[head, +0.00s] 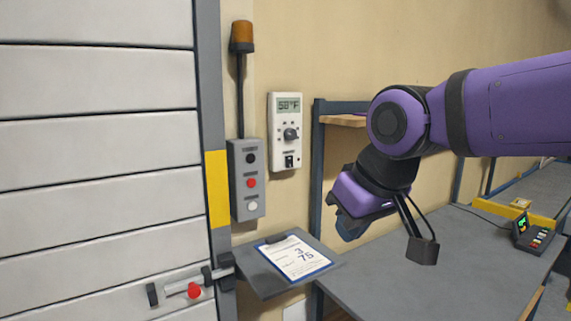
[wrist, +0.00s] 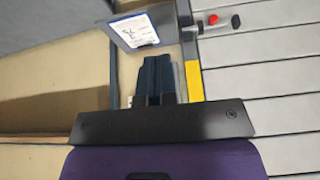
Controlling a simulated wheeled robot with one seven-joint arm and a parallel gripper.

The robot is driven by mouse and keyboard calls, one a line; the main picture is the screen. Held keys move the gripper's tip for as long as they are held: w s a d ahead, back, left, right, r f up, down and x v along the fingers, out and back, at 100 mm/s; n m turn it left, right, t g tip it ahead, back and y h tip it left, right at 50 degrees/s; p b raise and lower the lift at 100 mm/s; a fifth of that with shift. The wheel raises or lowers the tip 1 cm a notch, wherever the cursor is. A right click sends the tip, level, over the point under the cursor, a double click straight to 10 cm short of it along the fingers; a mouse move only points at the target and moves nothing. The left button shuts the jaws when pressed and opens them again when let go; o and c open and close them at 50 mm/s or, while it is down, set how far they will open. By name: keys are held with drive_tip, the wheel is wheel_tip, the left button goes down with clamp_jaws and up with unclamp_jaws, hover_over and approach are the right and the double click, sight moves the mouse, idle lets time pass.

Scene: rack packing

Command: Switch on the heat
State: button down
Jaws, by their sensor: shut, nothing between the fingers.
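A white thermostat (head: 286,132) is on the tan wall, with a small display that reads 58°F. It has a row of small buttons, a dark round knob (head: 291,134) and a small black switch (head: 289,161) at the bottom. My gripper (head: 345,228) is to the right of the thermostat and lower, apart from it, above the grey shelf area. In the wrist view my gripper's dark fingers (wrist: 158,68) are together with nothing between them. I cannot make out the thermostat in the wrist view.
A grey box (head: 247,180) with black, red and white buttons and an amber lamp (head: 242,37) is left of the thermostat. A clipboard (head: 296,257) lies on a small shelf below. A slatted door (head: 90,180) fills the left. A grey bench (head: 440,265) is at right.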

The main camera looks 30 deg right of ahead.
sight(289, 162)
drive_tip(key=w+d+r+m+t, duration=0.1)
drive_tip(key=w+d+r+m, duration=0.15)
drive_tip(key=w, duration=0.35)
drive_tip(key=w+d+r+m+y, duration=0.1)
drive_tip(key=w+m, duration=0.2)
drive_tip(key=w, duration=0.3)
drive_tip(key=w+d+r+m+t, duration=0.1)
drive_tip(key=w+d+r+m, duration=0.15)
drive_tip(key=w, duration=0.35)
drive_tip(key=w+d+f+m+t, duration=0.1)
drive_tip(key=w+d+m, duration=0.8)
drive_tip(key=w+d, duration=0.4)
drive_tip(key=w, duration=0.3)
drive_tip(key=shift+f+m+h, duration=0.3)
drive_tip(key=shift+f, duration=0.05)
drive_tip(key=shift+w, duration=0.1)
drive_tip(key=w+r+x, duration=0.2)
drive_tip(key=x, duration=1.1)
